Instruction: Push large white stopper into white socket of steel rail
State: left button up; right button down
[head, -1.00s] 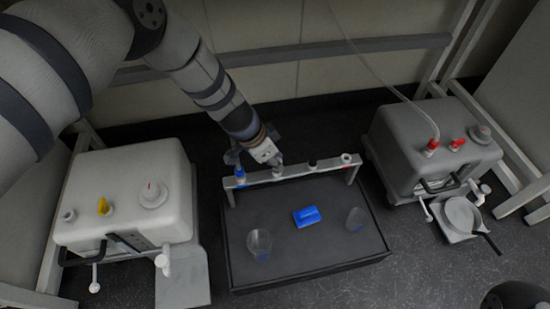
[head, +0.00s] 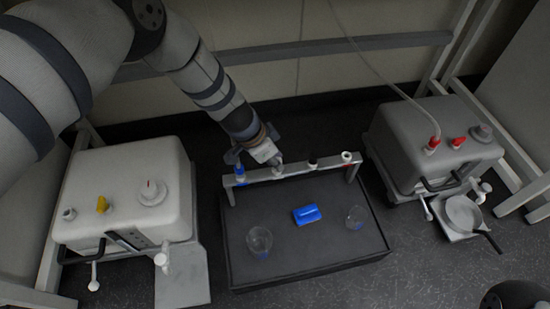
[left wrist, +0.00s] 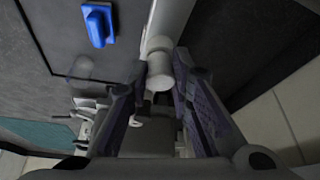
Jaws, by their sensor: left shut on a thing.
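The steel rail (head: 296,170) stands along the back edge of the dark platform, with several coloured sockets or stoppers on top. My left gripper (head: 274,164) reaches down to the rail from behind, between the blue stopper (head: 240,173) and the black one (head: 312,163). In the left wrist view, my gripper (left wrist: 160,80) is shut on the large white stopper (left wrist: 160,70), which lines up with the rail (left wrist: 168,18). The white socket is hidden by the stopper and fingers, so I cannot tell how deep the stopper sits.
A white machine (head: 125,190) stands left, a grey one (head: 420,135) right.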

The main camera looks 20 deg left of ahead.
pick_arm(q)
jog(key=shift+f, duration=0.25)
jog(key=o, duration=1)
jog(key=shift+r, duration=0.1)
jog(key=v, duration=0.7)
jog(key=shift+s+r, duration=0.1)
jog(key=shift+r, duration=0.05)
